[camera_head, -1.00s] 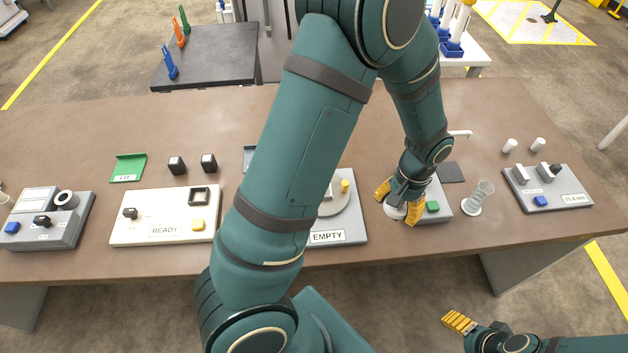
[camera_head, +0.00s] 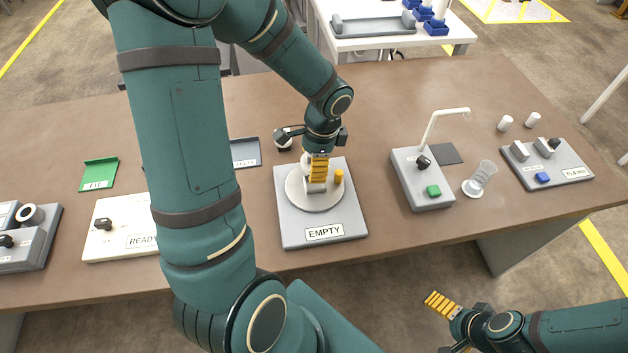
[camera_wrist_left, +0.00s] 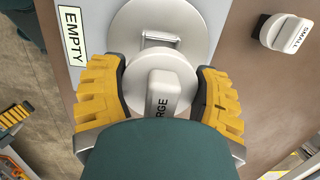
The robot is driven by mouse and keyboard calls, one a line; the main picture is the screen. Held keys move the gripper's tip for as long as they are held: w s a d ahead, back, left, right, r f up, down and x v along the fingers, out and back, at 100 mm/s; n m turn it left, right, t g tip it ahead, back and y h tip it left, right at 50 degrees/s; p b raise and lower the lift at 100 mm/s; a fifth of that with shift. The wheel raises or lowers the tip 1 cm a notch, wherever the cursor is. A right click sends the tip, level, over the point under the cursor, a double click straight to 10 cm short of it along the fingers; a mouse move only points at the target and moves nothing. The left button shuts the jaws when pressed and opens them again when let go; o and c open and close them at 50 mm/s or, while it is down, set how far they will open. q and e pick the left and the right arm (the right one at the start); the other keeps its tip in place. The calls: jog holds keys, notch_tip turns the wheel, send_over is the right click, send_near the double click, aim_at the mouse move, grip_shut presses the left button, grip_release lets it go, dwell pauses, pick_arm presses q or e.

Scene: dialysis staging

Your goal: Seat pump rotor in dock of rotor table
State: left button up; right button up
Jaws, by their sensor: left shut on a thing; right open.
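The pump rotor (camera_wrist_left: 160,82), a white knob with a lettered grip ending in "RGE", sits between the yellow fingers of my left gripper (camera_head: 318,170) in the left wrist view. My left gripper is shut on it, above the rotor table (camera_head: 347,218), a grey plate labelled EMPTY with a pale round disc (camera_head: 298,198). A small metal bracket (camera_wrist_left: 157,38) shows on the disc beside the rotor. I cannot tell whether the rotor touches the disc; its underside is hidden. My right gripper (camera_head: 447,325) is open and empty, in front of the table.
A white knob marked SMALL (camera_wrist_left: 285,33) stands on the bench beyond the rotor table. To the right are a grey box with a green button (camera_head: 433,190) and a clear cup (camera_head: 480,178). My left arm covers the bench's left-centre.

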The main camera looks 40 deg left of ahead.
pick_arm(q)
jog(key=shift+f+b, duration=0.75)
jog(key=shift+f, duration=2.05)
jog(key=o, duration=1.3)
jog(key=shift+f, duration=0.15)
jog(key=shift+r, duration=0.5)
jog(key=r+p, duration=0.1)
jog(key=r, duration=0.2)
jog(key=w+r+p, duration=0.1)
jog(key=r, duration=0.3)
jog(key=d+r+p, duration=0.1)
jog(key=r, duration=0.3)
jog(key=shift+w+r, duration=0.15)
jog(key=shift+d, duration=0.1)
